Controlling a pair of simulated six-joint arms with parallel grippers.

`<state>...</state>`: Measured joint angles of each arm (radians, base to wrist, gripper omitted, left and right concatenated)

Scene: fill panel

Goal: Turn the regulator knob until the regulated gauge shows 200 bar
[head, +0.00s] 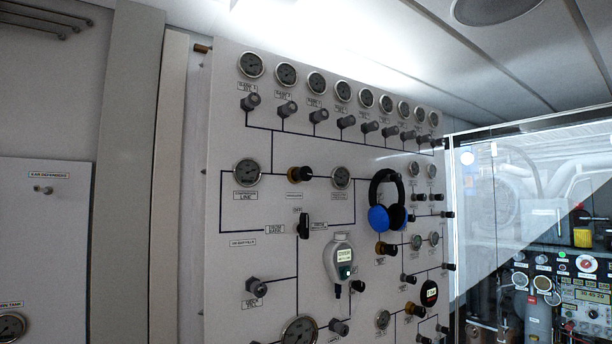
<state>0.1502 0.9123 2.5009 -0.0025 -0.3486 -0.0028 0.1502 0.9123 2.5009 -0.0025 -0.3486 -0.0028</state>
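The grey-white fill panel (225,130) fills the middle of the head view, seen at an angle. A black knob with a brass collar (300,173), apparently the regulator knob, sits on the line between two round gauges. The left one is the compressor line gauge (247,172). The right one, apparently the regulated gauge (340,178), has a label below it too small to read surely. Its needle and scale are too small to read. Neither gripper shows in this view, and nothing touches the knob.
Blue and black ear defenders (380,216) hang right of the gauges. A black selector handle (304,226) and a grey handheld meter (341,258) sit lower. Several gauges and valve knobs line the top. A glass partition (470,215) stands at the right.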

